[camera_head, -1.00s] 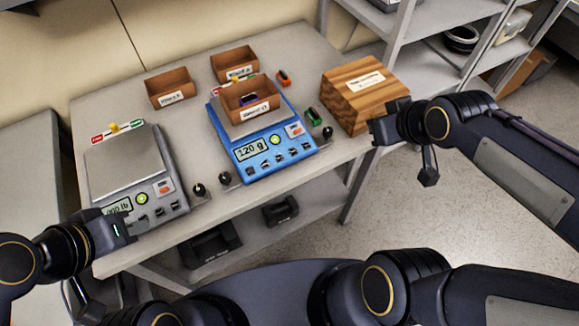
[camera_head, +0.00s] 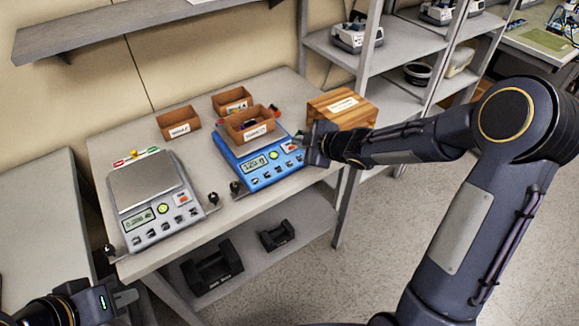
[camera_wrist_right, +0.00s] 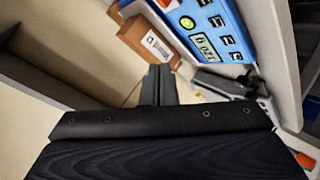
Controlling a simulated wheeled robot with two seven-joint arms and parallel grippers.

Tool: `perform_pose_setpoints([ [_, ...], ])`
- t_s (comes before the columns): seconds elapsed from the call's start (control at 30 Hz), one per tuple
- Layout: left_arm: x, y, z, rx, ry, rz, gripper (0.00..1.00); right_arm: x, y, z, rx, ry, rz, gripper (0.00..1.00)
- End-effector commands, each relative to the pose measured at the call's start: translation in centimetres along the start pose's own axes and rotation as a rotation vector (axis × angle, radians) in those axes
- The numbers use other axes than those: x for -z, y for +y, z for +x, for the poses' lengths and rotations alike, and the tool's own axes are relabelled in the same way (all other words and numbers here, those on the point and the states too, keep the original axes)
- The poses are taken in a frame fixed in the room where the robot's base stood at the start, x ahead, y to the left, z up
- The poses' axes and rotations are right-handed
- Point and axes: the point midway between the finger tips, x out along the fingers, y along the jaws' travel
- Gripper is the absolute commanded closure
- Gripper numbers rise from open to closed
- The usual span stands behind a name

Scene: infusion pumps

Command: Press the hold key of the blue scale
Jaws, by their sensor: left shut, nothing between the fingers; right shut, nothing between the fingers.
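The blue scale (camera_head: 262,171) stands on the table with its display, a green round button and several keys along its front. Its display reads about 120 g, and a brown bin (camera_head: 248,128) sits on its pan. I cannot read which key is the hold key. My right gripper (camera_head: 308,147) is shut and empty at the scale's right front corner; contact cannot be told. In the right wrist view the shut fingers (camera_wrist_right: 158,84) point towards the bin, with the blue scale (camera_wrist_right: 222,30) to their right. My left gripper (camera_head: 128,298) is shut and empty at the lower left, below the table's front edge.
A grey scale (camera_head: 150,193) stands to the left. Two brown bins (camera_head: 178,123) (camera_head: 232,101) are behind. A wooden box (camera_head: 343,108) stands right of the blue scale, behind my right gripper. Black knobs line the front edge; shelves (camera_head: 385,60) rise at the right.

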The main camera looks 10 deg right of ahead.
Motion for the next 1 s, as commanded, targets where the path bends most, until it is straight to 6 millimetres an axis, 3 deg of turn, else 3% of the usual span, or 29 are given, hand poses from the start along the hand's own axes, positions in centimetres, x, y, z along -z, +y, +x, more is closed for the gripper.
perform_pose_setpoints([
  [0.37,-0.4,-0.4,0.8,0.0,0.0,0.0,1.0,-0.6,-0.6,0.6,0.0,-0.002,0.003,1.0],
  [0.8,-2.7,-2.4,5.3,0.0,0.0,0.0,1.0,-3.6,-3.7,4.7,0.0,-0.002,0.003,1.0],
  [1.0,-3.2,-2.9,6.4,0.0,0.0,0.0,1.0,-4.4,-4.5,5.9,0.0,-0.002,0.004,1.0],
])
